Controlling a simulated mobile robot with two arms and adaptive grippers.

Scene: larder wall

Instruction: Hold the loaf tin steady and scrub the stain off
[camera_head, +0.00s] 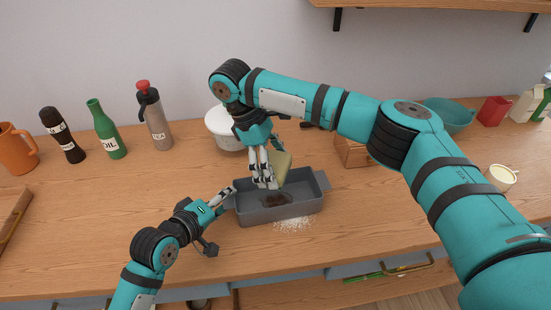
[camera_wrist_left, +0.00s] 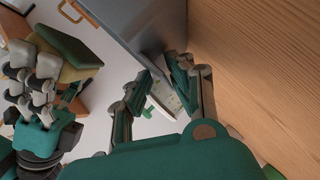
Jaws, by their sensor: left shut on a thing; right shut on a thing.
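The grey loaf tin (camera_head: 296,214) stands on the wooden counter, with a dark brown stain (camera_head: 274,200) on its inside floor. My left gripper (camera_head: 229,194) is shut on the tin's left end. In the left wrist view the fingers (camera_wrist_left: 172,82) meet the tin's grey wall (camera_wrist_left: 142,22). My right gripper (camera_head: 267,180) points down into the tin and is shut on a sponge (camera_head: 284,168), yellowish with a green side. The sponge also shows in the left wrist view (camera_wrist_left: 68,46). I cannot tell whether the sponge touches the stain.
White powder (camera_head: 292,224) lies in front of the tin. A white pot (camera_head: 222,128) and a wooden box (camera_head: 352,153) stand behind it. A pump bottle (camera_head: 156,122), oil bottle (camera_head: 105,132), dark bottle (camera_head: 64,138) and orange mug (camera_head: 16,150) stand left. A small cup (camera_head: 501,178) stands right.

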